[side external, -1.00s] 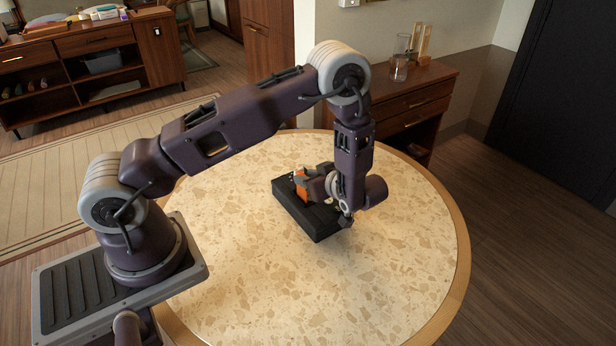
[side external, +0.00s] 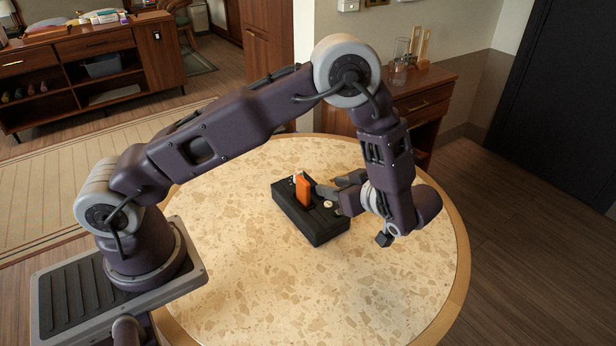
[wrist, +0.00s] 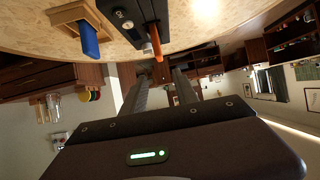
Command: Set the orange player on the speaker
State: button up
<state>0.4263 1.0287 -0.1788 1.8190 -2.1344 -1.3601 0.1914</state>
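The orange player (side external: 303,190) stands upright on top of the black speaker (side external: 318,227), which lies on the round table. In the wrist view the player (wrist: 155,42) shows as a narrow orange edge beside the speaker (wrist: 121,17). My gripper (side external: 329,185) is open and empty, just right of the player in the side view, with its fingers pointing toward it. The fingers are apart in the wrist view (wrist: 160,73), with a gap between them and the player. The player's underside contact is too small to see clearly.
The round speckled table (side external: 250,270) is clear around the speaker's front. In the wrist view, a blue item (wrist: 89,41) sits in a wooden holder (wrist: 72,14) near the speaker. A wooden cabinet (side external: 425,105) with a glass stands behind the table.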

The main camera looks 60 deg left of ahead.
jog(key=w+d+r+m+t+h, duration=0.25)
jog(key=w+r+t+h, duration=0.2)
jog(key=w+r, duration=0.3)
jog(key=w+d+r+m+t+h, duration=0.1)
jog(key=w+d+r+t+h, duration=0.25)
jog(key=w+r+t, duration=0.35)
jog(key=s+d+r+m+h, duration=0.3)
jog(key=s+d+r+m, duration=0.15)
jog(key=r, duration=0.25)
jog(key=s+d+r+m+h, duration=0.3)
jog(key=s+r, duration=0.2)
jog(key=r, duration=0.2)
jog(key=s+a+f+m+g+h, duration=0.1)
jog(key=s+m+g, duration=0.15)
jog(key=s, duration=0.55)
jog(key=s+a+m+g, duration=0.1)
jog(key=s+m, duration=0.2)
jog(key=s, duration=0.5)
jog(key=s+a+f+g+y, duration=0.1)
jog(key=s+a+f, duration=0.2)
jog(key=s, duration=0.3)
jog(key=s+a+f+m+g+y, duration=0.1)
jog(key=s+a+f, duration=0.2)
jog(key=s, duration=0.4)
jog(key=shift+a+y, duration=0.2)
jog(key=shift+y, duration=0.1)
jog(key=shift+m, duration=0.25)
